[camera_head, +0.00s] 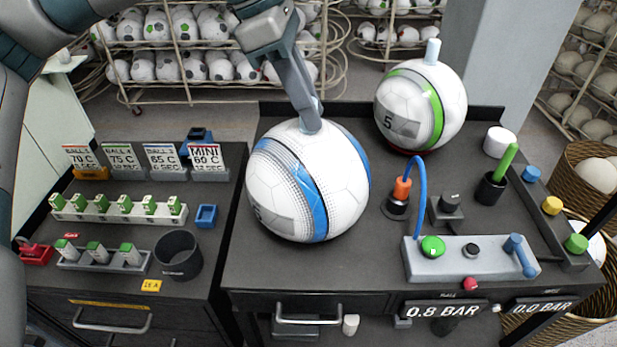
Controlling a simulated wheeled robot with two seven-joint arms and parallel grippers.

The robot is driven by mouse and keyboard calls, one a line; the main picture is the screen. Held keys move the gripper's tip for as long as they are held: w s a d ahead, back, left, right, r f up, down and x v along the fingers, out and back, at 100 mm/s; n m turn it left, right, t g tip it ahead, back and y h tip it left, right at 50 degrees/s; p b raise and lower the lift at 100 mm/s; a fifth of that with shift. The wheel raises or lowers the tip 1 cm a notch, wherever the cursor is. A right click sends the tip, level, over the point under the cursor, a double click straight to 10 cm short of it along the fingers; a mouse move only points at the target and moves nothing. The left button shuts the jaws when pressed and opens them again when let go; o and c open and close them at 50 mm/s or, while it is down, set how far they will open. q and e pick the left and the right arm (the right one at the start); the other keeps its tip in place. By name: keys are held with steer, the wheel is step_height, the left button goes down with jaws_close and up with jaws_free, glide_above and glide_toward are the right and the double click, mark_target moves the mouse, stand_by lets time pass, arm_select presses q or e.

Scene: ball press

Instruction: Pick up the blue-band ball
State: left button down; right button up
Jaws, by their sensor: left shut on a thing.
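The blue-band ball (342,190) is white with a blue stripe and a dotted pattern. It is over the left part of the dark workbench (260,268); I cannot tell whether it touches the top. My left gripper (311,122) comes down from above and is shut on a small pale knob at the ball's top. The fingertips partly hide that knob. A second ball (455,95) with a green band and a pale top knob sits at the bench's back right. My right gripper does not show.
A grey control panel (470,262) with a green button, a blue lever and a blue hose stands at front right. An orange-tipped nozzle (402,188) and a black cup (491,188) stand behind it. The left bench holds a dark bin (178,255), small racks and sign cards.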

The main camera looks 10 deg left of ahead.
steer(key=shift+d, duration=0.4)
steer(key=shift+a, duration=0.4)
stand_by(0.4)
arm_select(q)
steer(key=shift+r, duration=0.2)
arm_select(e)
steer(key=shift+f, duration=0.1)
